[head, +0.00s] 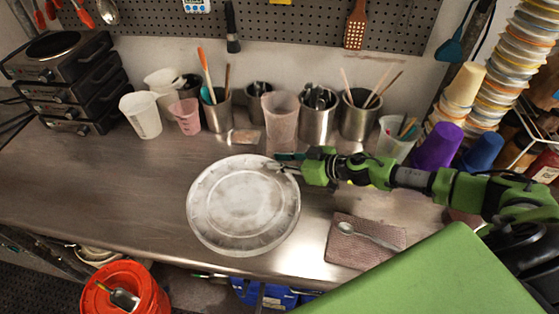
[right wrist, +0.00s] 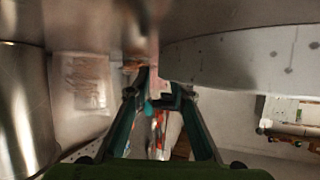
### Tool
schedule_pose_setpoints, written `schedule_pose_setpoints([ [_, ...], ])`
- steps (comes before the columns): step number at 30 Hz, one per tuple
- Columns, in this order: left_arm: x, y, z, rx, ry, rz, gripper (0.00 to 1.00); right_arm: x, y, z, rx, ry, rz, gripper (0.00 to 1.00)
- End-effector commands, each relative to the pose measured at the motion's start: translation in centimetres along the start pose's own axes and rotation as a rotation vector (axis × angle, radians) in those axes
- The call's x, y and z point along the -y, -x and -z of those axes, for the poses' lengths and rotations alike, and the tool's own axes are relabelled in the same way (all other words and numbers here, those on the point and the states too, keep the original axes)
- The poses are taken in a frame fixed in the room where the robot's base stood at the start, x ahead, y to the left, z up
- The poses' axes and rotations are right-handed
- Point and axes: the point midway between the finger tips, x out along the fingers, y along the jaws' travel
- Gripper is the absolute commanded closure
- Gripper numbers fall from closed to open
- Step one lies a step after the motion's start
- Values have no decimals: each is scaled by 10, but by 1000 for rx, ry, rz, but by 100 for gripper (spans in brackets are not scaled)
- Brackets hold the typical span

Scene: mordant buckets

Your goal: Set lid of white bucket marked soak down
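The round white-grey lid (head: 243,208) lies flat, top up, at the middle of the steel bench, close to the front edge. I cannot tell whether it touches the bench. My right gripper (head: 283,163) is at its far right rim, with fingertips on either side of the rim. In the right wrist view the fingers (right wrist: 160,92) converge to a narrow gap, and the lid's rim (right wrist: 250,55) runs right from the tips. The grip looks shut on the rim, though the contact is partly hidden. My left gripper is out of view. No marking "soak" is readable.
Steel canisters (head: 318,122), pale cups and a pink beaker (head: 281,120) stand behind the lid. A spoon lies on a folded cloth (head: 343,245) at right. An orange bucket (head: 125,292) is below the front edge. Bench left of the lid is clear.

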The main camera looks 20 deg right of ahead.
Motion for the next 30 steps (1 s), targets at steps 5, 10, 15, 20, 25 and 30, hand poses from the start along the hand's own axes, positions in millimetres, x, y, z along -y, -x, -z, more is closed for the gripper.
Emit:
schedule_pose_setpoints([
  [5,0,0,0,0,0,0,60,0,0,0,0,0,0,79],
  [10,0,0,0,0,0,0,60,0,5,2,1,1,0,79],
  [15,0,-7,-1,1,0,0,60,0,30,-1,4,1,-1,79],
  [20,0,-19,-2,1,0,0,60,0,59,-3,5,1,0,79],
  [25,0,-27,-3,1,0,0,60,-1,80,-2,4,-2,-2,79],
  [30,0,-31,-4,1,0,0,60,1,95,0,5,-2,1,79],
])
